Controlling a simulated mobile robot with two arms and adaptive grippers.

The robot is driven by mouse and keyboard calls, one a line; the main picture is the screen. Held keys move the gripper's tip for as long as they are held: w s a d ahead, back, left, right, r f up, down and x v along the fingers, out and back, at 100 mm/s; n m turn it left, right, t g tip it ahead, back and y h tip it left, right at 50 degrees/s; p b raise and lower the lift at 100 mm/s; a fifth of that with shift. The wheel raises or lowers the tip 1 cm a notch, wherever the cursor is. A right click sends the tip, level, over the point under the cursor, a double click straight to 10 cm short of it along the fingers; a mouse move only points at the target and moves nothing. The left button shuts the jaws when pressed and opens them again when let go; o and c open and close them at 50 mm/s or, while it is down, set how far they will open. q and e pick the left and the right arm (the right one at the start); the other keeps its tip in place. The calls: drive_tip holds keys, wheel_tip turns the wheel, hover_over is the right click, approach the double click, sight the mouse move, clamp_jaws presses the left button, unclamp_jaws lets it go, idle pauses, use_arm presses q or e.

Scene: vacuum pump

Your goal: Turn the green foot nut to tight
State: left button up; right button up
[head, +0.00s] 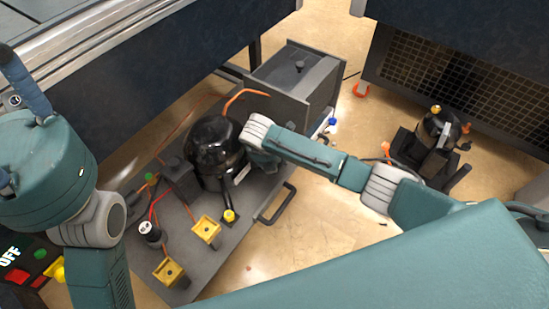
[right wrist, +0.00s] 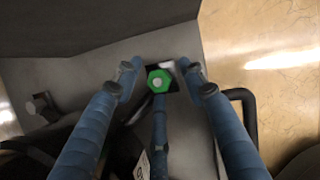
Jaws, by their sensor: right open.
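The green foot nut (right wrist: 158,81) is a hexagon with a pale centre, seen from above in the right wrist view, on a dark foot over the grey plate (right wrist: 95,65). My right gripper (right wrist: 158,69) is open, with blue fingers to the left and right of the nut and a third below it; I see no clear contact. In the head view, my right gripper (head: 262,160) is beside the black pump (head: 214,145), and the nut is hidden there. My left gripper (head: 14,100) is at the left edge, partly cut off, its opening unclear.
Yellow blocks (head: 206,230), a red-wired cylinder (head: 150,232) and orange cables stand on the plate in front of the pump. A grey box (head: 298,78) stands behind. A black handle (head: 279,203) sticks out at the right edge. A second black unit (head: 438,130) is on the floor.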

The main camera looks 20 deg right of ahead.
drive_tip(key=shift+s+a+r, duration=0.1)
drive_tip(key=shift+a+r, duration=0.15)
drive_tip(key=shift+r, duration=0.2)
drive_tip(key=v, duration=1.1)
drive_tip(key=shift+d, duration=0.15)
